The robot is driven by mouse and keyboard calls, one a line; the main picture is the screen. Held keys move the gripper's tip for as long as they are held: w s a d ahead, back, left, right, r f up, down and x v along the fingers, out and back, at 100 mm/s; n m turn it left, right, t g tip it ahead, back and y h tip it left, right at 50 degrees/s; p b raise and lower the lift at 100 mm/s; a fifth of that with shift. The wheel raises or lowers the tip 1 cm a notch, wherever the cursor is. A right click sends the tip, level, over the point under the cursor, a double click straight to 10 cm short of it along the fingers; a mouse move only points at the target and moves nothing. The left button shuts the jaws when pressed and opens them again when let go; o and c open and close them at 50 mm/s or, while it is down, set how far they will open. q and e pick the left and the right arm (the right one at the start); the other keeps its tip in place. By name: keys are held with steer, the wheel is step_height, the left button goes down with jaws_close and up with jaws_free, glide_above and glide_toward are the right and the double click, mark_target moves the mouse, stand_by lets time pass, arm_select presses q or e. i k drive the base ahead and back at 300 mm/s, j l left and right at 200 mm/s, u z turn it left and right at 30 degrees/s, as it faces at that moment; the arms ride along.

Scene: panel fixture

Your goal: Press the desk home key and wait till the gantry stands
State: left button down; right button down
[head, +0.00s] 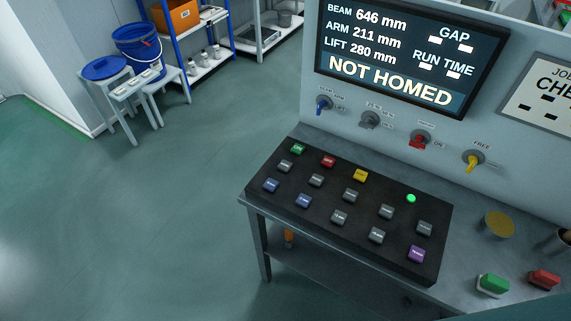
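The desk's black key panel (325,222) lies tilted on a grey desk and carries several small keys. The back row has a green key (298,148), a red key (328,161) and a yellow key (360,175). Blue keys (271,185) are at the front left and a purple key (417,254) at the front right; the others are grey. The labels are too small to tell which is home. The screen (410,55) reads beam 646 mm, arm 211 mm, lift 280 mm and "NOT HOMED". The gantry and both my grippers are out of view.
A green lamp (411,198) glows on the panel. Blue, grey, red and yellow selector knobs (473,160) line the wall. A green button (493,284) and a red button (543,279) sit at right. A stool, blue bucket (137,45) and shelves stand back left; floor between is clear.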

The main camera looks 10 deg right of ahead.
mark_target(284, 166)
steer(key=z, duration=0.5)
steer(key=i+j+z, duration=0.1)
steer(key=j+z, duration=0.3)
steer(key=i+j+z, duration=0.1)
steer(key=j+z, duration=0.75)
steer(key=j, duration=0.95)
steer(key=k+j+z, duration=0.1)
steer(key=j, duration=0.95)
